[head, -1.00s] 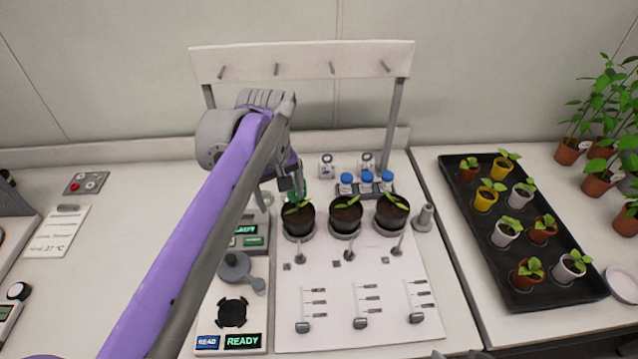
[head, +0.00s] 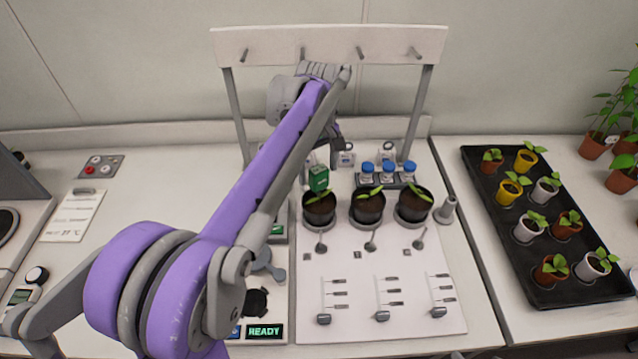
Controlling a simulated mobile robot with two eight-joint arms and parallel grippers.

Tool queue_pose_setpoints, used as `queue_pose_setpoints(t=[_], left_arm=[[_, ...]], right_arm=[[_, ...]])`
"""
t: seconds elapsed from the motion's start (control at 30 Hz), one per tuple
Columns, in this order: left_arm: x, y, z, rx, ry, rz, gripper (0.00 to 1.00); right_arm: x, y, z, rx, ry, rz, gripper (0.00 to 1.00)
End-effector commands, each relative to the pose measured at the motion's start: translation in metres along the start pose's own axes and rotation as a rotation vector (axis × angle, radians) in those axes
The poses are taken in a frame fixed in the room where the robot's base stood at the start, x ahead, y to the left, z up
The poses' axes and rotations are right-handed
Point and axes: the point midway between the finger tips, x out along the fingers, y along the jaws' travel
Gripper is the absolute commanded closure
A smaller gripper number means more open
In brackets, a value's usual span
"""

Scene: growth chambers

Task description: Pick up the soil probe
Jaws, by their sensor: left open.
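A small green box-shaped thing with pale marks (head: 318,178) stands just behind the left potted seedling (head: 320,211); I cannot tell for sure whether it is the soil probe. My left arm crosses from the lower left up to the rack. My left gripper (head: 336,140) is open, mostly hidden behind the forearm, above and behind the green thing. Contact between them cannot be made out. A grey handled tool (head: 266,262) lies at the device with the READY display (head: 265,331), partly covered by my arm. My right gripper is not in view.
Two more potted seedlings (head: 367,208) (head: 413,208) stand in the row, with blue-capped bottles (head: 388,170) behind. A rack with pegs (head: 335,43) rises at the back. A black tray of seedlings (head: 520,270) is at right.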

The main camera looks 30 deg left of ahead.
Motion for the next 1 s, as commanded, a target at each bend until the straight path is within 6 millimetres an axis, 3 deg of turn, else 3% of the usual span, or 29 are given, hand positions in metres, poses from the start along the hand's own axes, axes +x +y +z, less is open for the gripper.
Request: queue_pose_setpoints(t=[0.23, 0.57, 1.0], left_arm=[[0.036, 0.003, -0.002, 0.001, 0.0, 0.0, 0.07], [0.043, 0.003, -0.002, 0.001, 0.0, 0.0, 0.09], [0.042, 0.003, -0.002, 0.001, 0.0, 0.0, 0.89]], right_arm=[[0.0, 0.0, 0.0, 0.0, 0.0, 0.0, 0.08], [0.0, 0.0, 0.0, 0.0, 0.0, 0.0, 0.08], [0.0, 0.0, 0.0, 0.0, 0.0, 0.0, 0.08]])
